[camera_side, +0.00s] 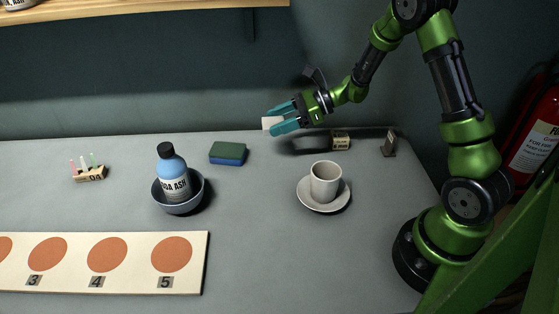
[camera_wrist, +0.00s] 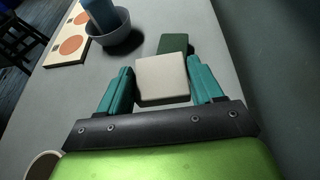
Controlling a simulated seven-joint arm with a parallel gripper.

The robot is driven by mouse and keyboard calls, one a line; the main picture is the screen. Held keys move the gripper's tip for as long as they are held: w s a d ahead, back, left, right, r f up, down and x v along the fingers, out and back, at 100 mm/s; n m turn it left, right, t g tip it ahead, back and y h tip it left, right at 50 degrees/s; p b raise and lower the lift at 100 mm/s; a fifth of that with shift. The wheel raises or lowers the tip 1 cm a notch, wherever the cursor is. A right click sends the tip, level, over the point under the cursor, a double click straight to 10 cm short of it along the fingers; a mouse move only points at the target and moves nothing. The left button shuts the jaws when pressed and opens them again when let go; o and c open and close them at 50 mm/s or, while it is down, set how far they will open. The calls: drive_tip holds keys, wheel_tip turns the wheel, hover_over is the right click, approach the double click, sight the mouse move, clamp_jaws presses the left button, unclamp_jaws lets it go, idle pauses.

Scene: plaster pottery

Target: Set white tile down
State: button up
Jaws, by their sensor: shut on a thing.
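The white tile (camera_wrist: 162,78) is a small off-white square block between the two teal fingers of my gripper (camera_wrist: 161,88) in the wrist view. My gripper is shut on it. In the side view my gripper (camera_side: 284,119) is held out above the back of the table, and the tile (camera_side: 271,123) shows at the fingertips as a pale patch. The tile appears to be in the air, clear of the grey table (camera_side: 260,210).
A green and blue sponge (camera_side: 228,153) lies left of and below my gripper. A blue bottle (camera_side: 173,175) stands in a grey bowl (camera_side: 190,207). A cup (camera_side: 325,182) sits on a saucer (camera_side: 339,202). A numbered board (camera_side: 130,262) lies at the front left. The table's middle is clear.

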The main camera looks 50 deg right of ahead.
hover_over(281, 156)
drive_tip(key=shift+m+t+h, duration=0.3)
drive_tip(key=shift+m+h, duration=0.1)
wheel_tip(281, 156, down, 5)
drive_tip(key=shift+r, duration=0.1)
drive_tip(key=shift+f, duration=2.6)
drive_tip(key=shift+f, duration=0.15)
drive_tip(key=o, duration=1.1)
